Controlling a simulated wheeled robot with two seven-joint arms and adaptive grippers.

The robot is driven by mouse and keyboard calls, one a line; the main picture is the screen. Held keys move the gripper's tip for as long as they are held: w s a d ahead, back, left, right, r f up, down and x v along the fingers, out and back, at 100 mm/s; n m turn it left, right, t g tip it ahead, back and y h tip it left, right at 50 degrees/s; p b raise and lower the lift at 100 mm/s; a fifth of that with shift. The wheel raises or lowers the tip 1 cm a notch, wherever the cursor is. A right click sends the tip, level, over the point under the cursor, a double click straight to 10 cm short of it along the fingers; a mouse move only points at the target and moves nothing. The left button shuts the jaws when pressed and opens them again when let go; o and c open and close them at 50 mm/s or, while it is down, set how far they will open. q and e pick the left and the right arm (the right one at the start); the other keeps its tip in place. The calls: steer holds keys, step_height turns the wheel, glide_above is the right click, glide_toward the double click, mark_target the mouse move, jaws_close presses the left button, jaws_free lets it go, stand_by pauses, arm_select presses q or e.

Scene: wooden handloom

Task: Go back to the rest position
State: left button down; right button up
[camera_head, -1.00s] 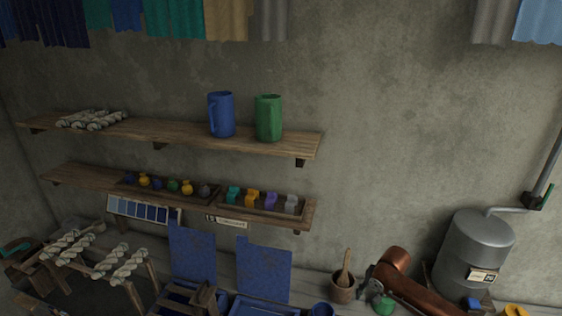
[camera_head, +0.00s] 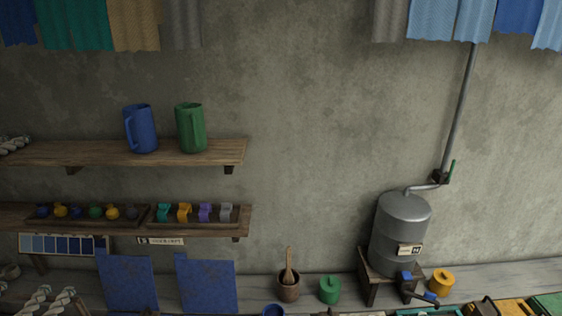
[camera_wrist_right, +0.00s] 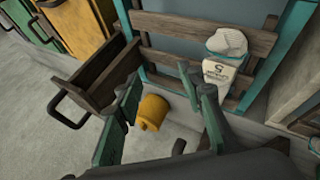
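My right gripper (camera_wrist_right: 165,88) shows in the right wrist view. Its two green-padded fingers are spread apart and nothing is held between them. A yellow lidded pot (camera_wrist_right: 152,112) appears in the gap between the fingers, seemingly beyond them. Neither gripper shows in the head view, and my left gripper is in no frame.
The head view shows a metal tank (camera_head: 402,228), a green lidded pot (camera_head: 329,290), a mortar (camera_head: 288,288), and shelves with a blue jug (camera_head: 140,128) and green jug (camera_head: 190,127).

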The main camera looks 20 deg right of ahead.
steer(key=s+d+n+g+h, duration=0.15)
steer(key=s+d, duration=0.25)
steer(key=s, duration=0.6)
steer(key=s+d+n, duration=0.2)
steer(key=s+d, duration=0.3)
steer(key=s, duration=0.6)
steer(key=s+d+n+g+h, duration=0.15)
steer(key=s+d, duration=0.25)
steer(key=s, duration=0.6)
steer(key=s+a+f+m+y, duration=0.1)
steer(key=s+a+f+y, duration=0.15)
steer(key=a+f, duration=1.2)
steer(key=s+a+f+m+y, duration=0.1)
steer(key=s+a+f+y, duration=0.15)
steer(key=a+f, duration=1.2)
steer(key=w+a+f+m+y, duration=0.15)
steer(key=a+f, duration=0.25)
steer(key=a, duration=1.5)
steer(key=a+f+y, duration=0.3)
steer(key=a+f, duration=0.1)
steer(key=a, duration=1.5)
step_height(320, 180, down, 16)
steer(key=s+b, duration=0.1)
steer(key=b, duration=1.5)
steer(key=shift+s+d+f+b, duration=0.2)
steer(key=shift+d+b, duration=0.05)
steer(key=shift+b, duration=0.15)
steer(key=shift+o, duration=0.2)
